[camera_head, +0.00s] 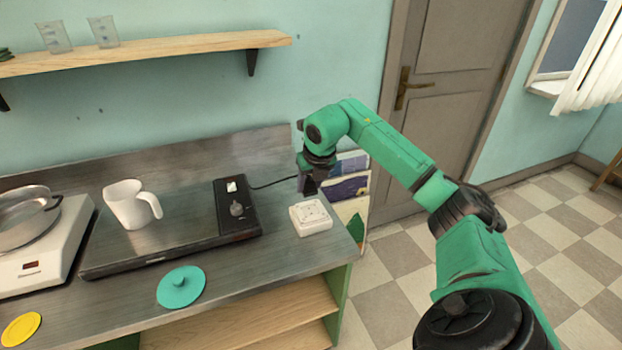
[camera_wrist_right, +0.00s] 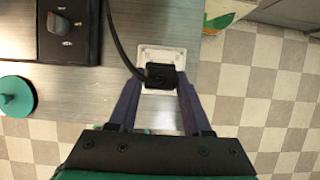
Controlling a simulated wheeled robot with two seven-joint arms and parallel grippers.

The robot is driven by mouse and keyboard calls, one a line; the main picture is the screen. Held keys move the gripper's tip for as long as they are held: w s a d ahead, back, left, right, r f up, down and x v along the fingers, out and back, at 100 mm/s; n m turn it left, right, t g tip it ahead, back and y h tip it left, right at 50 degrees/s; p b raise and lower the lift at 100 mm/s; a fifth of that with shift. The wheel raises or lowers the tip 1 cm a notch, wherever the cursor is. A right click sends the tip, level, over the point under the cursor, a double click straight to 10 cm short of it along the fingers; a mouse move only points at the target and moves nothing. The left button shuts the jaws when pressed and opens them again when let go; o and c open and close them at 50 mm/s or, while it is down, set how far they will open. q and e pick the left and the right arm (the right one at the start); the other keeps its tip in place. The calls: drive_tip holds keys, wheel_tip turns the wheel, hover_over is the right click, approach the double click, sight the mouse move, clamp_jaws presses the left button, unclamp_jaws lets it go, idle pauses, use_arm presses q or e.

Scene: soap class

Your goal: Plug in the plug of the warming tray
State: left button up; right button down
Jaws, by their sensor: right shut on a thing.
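The warming tray (camera_head: 160,242) is a flat black slab with a control panel (camera_head: 236,210) at its right end. In the wrist view the panel (camera_wrist_right: 67,25) is at the upper left. A white socket block (camera_head: 311,216) lies on the counter to the right of the tray. My right gripper (camera_head: 310,187) points down above it. In the wrist view my right gripper (camera_wrist_right: 160,85) is shut on the black plug (camera_wrist_right: 160,77), whose cable runs up. The white socket block (camera_wrist_right: 163,54) shows behind the plug; I cannot tell if they touch. My left gripper is out of view.
A white pitcher (camera_head: 127,204) stands on the tray. A teal lid (camera_head: 181,287) and a yellow disc (camera_head: 21,329) lie in front. A scale with a metal pan (camera_head: 22,222) is at the left. The counter ends just right of the socket block.

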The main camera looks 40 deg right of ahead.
sight(313, 190)
drive_tip(key=shift+d+f, duration=0.15)
drive_tip(key=shift+f, duration=0.15)
wheel_tip(313, 190, down, 4)
drive_tip(key=b, duration=0.3)
drive_tip(key=shift+w+d+b, duration=0.15)
drive_tip(key=shift+b, duration=0.2)
drive_tip(key=shift+d+f+b, duration=0.1)
drive_tip(key=shift+f+b, duration=0.6)
drive_tip(key=shift+f, duration=0.2)
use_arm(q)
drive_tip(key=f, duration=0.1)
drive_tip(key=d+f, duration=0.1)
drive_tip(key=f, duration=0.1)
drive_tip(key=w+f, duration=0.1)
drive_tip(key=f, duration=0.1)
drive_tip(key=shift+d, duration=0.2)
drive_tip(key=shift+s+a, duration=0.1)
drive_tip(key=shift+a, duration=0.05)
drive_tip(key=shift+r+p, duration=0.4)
use_arm(e)
drive_tip(key=shift+r, duration=0.1)
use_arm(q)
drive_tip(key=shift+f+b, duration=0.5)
use_arm(e)
drive_tip(key=shift+f, duration=0.7)
drive_tip(key=shift+c, duration=1.3)
unclamp_jaws()
